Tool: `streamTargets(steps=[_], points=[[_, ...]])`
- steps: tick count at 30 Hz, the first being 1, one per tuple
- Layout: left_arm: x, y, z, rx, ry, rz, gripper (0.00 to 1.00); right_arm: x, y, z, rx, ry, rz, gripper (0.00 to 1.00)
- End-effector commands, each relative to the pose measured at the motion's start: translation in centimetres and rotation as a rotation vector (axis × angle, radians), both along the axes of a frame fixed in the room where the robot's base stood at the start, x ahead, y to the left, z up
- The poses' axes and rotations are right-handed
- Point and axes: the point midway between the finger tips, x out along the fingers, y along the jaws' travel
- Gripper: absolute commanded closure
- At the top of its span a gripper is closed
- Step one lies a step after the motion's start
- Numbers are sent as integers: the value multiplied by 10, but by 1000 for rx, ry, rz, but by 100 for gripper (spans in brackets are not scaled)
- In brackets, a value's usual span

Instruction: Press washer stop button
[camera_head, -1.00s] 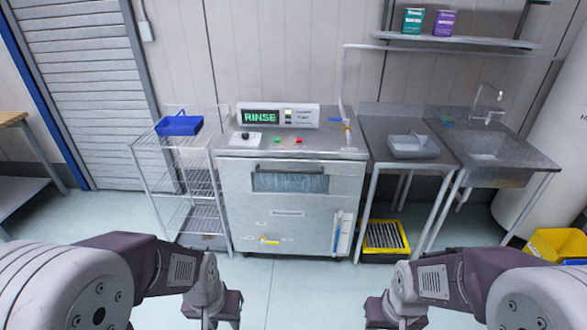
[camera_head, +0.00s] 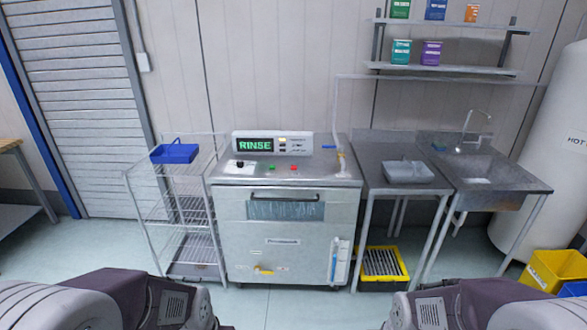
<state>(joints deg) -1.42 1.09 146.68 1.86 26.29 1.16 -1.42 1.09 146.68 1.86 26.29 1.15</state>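The washer (camera_head: 285,235) is a steel machine against the back wall, straight ahead. Its display (camera_head: 257,145) reads "RINSE" in green. A red button (camera_head: 294,168) and a green button (camera_head: 271,168) sit on its top panel, with a black knob (camera_head: 240,164) on a white plate to their left. The red button is the right one of the two; its label is too small to read. My arms enter at the bottom left and bottom right. Both grippers are out of the frame, and neither arm reaches the washer.
A wire rack (camera_head: 177,217) with a blue bin (camera_head: 174,153) stands left of the washer. A steel table (camera_head: 373,177) with a grey tray (camera_head: 408,172) and a sink (camera_head: 480,170) stand to the right. A yellow crate (camera_head: 381,283) is under the table. Floor ahead is clear.

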Motion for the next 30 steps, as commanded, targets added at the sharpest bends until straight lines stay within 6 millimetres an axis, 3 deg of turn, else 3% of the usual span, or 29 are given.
streamTargets(steps=[1,3,30], points=[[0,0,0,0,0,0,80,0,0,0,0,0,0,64],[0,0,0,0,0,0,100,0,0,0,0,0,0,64],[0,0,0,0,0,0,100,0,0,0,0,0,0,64]])
